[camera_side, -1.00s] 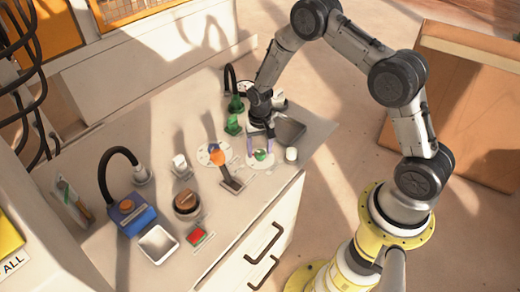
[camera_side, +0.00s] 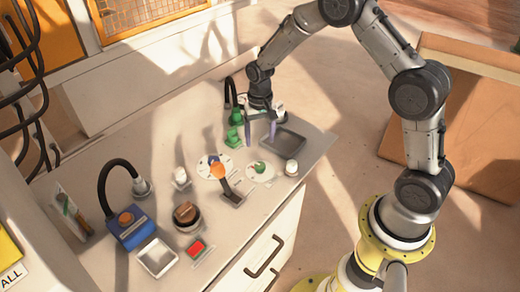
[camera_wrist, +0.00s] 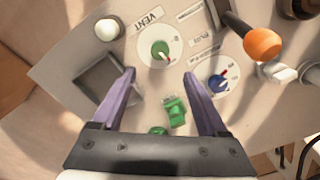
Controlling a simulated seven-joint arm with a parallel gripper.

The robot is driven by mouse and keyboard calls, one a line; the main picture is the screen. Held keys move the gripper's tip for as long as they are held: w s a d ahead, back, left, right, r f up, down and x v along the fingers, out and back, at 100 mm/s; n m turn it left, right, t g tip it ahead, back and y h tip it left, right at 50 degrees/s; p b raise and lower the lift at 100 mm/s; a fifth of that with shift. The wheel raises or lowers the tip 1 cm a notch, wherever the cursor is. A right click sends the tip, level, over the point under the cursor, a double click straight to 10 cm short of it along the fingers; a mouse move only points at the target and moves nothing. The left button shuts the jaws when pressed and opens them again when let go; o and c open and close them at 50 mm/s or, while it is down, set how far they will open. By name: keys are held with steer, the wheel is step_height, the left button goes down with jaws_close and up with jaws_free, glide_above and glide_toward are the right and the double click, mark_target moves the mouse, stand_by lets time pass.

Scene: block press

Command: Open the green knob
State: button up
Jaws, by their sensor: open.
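The green knob (camera_side: 260,167) sits on a round white dial on the bench top in the side view. In the wrist view the green knob (camera_wrist: 159,49) lies ahead of the fingertips, with a short red pointer on it and the word VENT beside its dial. My gripper (camera_side: 260,139) is open with its purple fingers pointing down. It is behind the knob, apart from it. In the wrist view my gripper (camera_wrist: 159,74) has nothing between its fingertips, and the knob is beyond them.
An orange-topped lever (camera_side: 218,171) stands left of the knob, beside a dial with a blue knob (camera_wrist: 217,83). A grey tray (camera_side: 283,140) and a white round button (camera_side: 291,167) are to the right. Green blocks (camera_wrist: 174,111) lie close to my fingers.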

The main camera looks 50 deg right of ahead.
steer(key=shift+r, duration=1.3)
steer(key=s+a+r+n+t, duration=0.1)
steer(key=s+r+t, duration=0.1)
steer(key=r, duration=0.5)
steer(key=s+a+r+t, duration=0.1)
steer(key=s+r, duration=0.2)
steer(key=r, duration=0.4)
steer(key=s+a+r+n+t, duration=0.1)
steer(key=s+a+r+t, duration=0.1)
steer(key=r, duration=0.5)
steer(key=s+r+n+t, duration=0.15)
steer(key=s+r, duration=0.25)
steer(key=s, duration=0.6)
steer(key=s+a+f+n, duration=0.1)
steer(key=s+f+n, duration=0.2)
steer(key=s, duration=0.7)
steer(key=shift+s+a+f+n+g, duration=0.2)
steer(key=shift+f+n+g, duration=0.2)
steer(key=shift+f, duration=0.25)
